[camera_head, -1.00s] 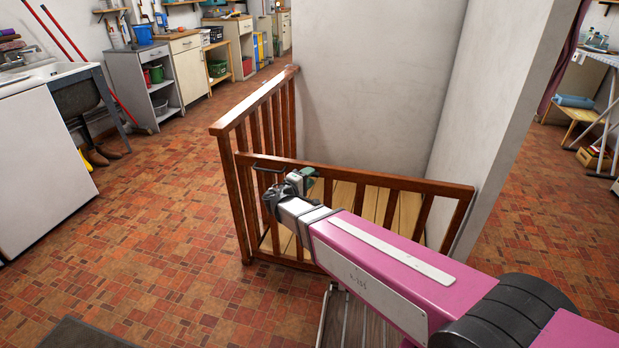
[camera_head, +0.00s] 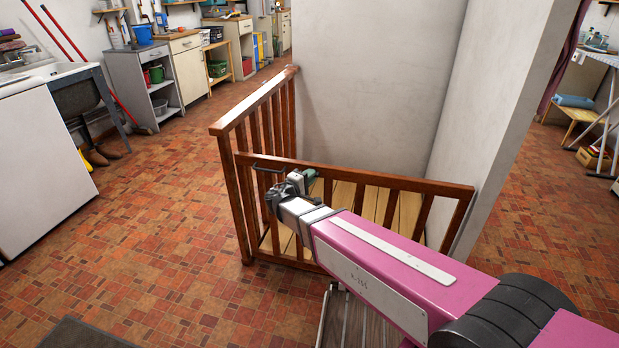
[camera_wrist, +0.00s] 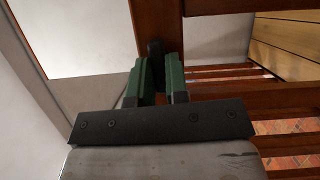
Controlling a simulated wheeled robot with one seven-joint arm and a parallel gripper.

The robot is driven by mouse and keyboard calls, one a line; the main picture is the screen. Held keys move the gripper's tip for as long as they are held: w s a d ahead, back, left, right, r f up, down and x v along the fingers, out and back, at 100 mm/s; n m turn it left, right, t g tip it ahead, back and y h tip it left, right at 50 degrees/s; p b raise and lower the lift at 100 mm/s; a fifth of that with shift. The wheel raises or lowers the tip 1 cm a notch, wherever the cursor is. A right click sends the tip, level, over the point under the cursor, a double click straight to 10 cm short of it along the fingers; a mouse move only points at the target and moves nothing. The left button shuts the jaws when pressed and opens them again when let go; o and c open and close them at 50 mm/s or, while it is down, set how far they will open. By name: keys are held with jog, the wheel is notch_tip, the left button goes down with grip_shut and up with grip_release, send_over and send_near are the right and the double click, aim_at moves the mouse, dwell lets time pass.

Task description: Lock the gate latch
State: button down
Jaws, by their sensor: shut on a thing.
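The brown wooden gate (camera_head: 400,181) spans the front of the stairwell, its left end close to the railing post (camera_head: 232,190). A thin dark metal bar (camera_head: 268,169), seemingly part of the latch, shows at the gate's top left. My gripper (camera_head: 303,178) is at the gate's upper left, just right of that bar and partly hidden by my wrist. In the wrist view, its green fingers (camera_wrist: 158,78) are closed around a small dark part, seemingly the latch piece (camera_wrist: 154,50), against a brown upright. The fingers hide most of this part, so its position is unclear.
A brown railing (camera_head: 262,120) runs back from the gate's left end. A white wall (camera_head: 375,80) stands behind and right of the gate. Open tiled floor (camera_head: 160,230) lies to the left. A white cabinet (camera_head: 40,170) and sink stand at far left.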

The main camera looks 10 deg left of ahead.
jog(key=shift+d+f+n+t+y, duration=0.1)
jog(key=shift+n+t+y, duration=0.95)
jog(key=shift+n, duration=2.6)
jog(key=shift+d+f+n+t+y, duration=0.15)
jog(key=shift+n+t+y, duration=0.85)
jog(key=shift+n, duration=2.6)
jog(key=shift+d+f+n+t+y, duration=0.1)
jog(key=shift+n+t+y, duration=0.95)
jog(key=shift+n, duration=2.6)
jog(key=c, duration=1.1)
grip_release()
jog(key=v, duration=1.1)
jog(key=shift+d, duration=0.1)
